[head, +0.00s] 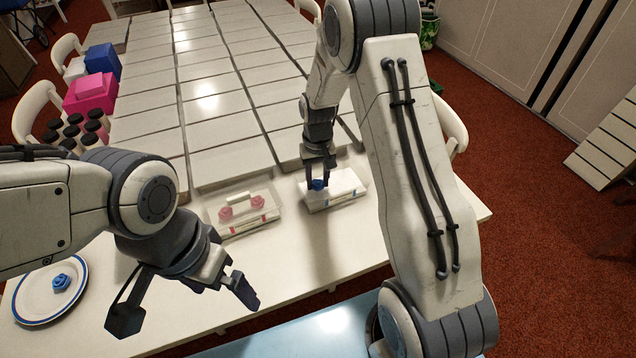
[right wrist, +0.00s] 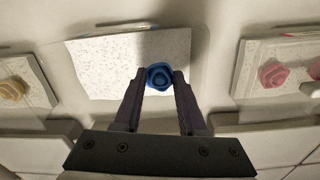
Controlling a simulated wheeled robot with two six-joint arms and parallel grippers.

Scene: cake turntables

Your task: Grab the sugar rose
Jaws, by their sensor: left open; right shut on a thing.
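A blue sugar rose (head: 318,184) is between the fingertips of my right gripper (head: 318,168), which is shut on it. The right wrist view shows the same blue rose (right wrist: 159,76) between the two fingers, over a speckled white slab (right wrist: 105,65). I cannot tell whether the rose touches the slab. A second blue rose (head: 61,282) lies on a white plate with a blue rim (head: 24,308) at the left. My left gripper (head: 185,304) is open and empty above the front of the table, right of the plate.
A clear-sided box with pink roses (head: 240,214) stands left of the slab. A yellow rose (right wrist: 13,89) shows at the left of the right wrist view. Rows of flat grey-white boxes (head: 215,110) cover the table behind. Dark-topped jars (head: 75,130) stand at the left.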

